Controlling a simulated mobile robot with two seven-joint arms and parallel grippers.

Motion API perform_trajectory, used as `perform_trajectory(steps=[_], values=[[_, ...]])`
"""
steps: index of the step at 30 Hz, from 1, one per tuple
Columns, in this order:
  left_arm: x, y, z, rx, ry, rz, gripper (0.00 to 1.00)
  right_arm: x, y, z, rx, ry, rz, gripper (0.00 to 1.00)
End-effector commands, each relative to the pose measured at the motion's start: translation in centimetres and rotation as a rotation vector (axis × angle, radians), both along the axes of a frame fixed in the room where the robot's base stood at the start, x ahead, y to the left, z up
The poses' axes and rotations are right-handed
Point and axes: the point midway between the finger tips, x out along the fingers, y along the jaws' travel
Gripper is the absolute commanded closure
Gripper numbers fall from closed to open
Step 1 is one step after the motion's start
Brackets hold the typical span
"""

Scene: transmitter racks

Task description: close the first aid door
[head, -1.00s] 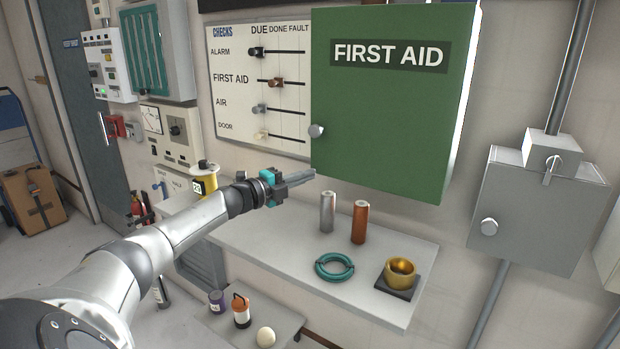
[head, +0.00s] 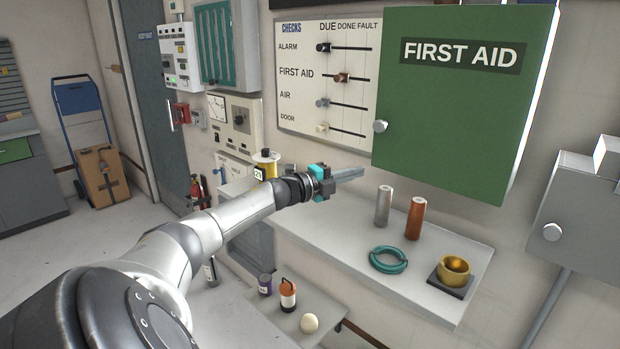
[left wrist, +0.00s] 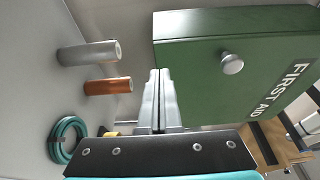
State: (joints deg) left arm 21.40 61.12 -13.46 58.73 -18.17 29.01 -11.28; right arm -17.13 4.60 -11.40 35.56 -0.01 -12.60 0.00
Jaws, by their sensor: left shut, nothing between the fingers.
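The door (left wrist: 225,85) and knob (left wrist: 232,64) also show in the left wrist view. My left gripper (head: 362,172) is shut and empty, just below and left of the door's lower left corner. In the left wrist view its fingers (left wrist: 158,85) lie beside the door's edge; I cannot tell whether they touch. My right gripper is out of view.
A shelf (head: 320,238) below holds a grey cylinder (head: 384,205), a copper cylinder (head: 415,218), a teal ring (head: 388,260) and a gold cup (head: 454,268). A checks board (head: 300,100) hangs left of the cabinet. A grey box (head: 580,215) is at right.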

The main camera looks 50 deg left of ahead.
Motion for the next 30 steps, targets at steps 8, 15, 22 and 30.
perform_trajectory(steps=[8, 15, 22, 30], values=[[-3.4, 2.4, -0.4, 0.003, 0.008, 0.0, 1.0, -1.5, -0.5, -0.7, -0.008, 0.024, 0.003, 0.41], [-5.9, 4.1, -0.4, 0.003, 0.008, -0.001, 1.0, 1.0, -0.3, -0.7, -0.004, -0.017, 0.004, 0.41], [-7.4, 5.2, -0.3, 0.001, 0.007, 0.0, 1.0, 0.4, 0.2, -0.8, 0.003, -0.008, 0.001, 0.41], [-7.8, 5.5, -0.2, 0.002, 0.005, -0.002, 1.0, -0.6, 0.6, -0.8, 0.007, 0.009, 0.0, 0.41]])
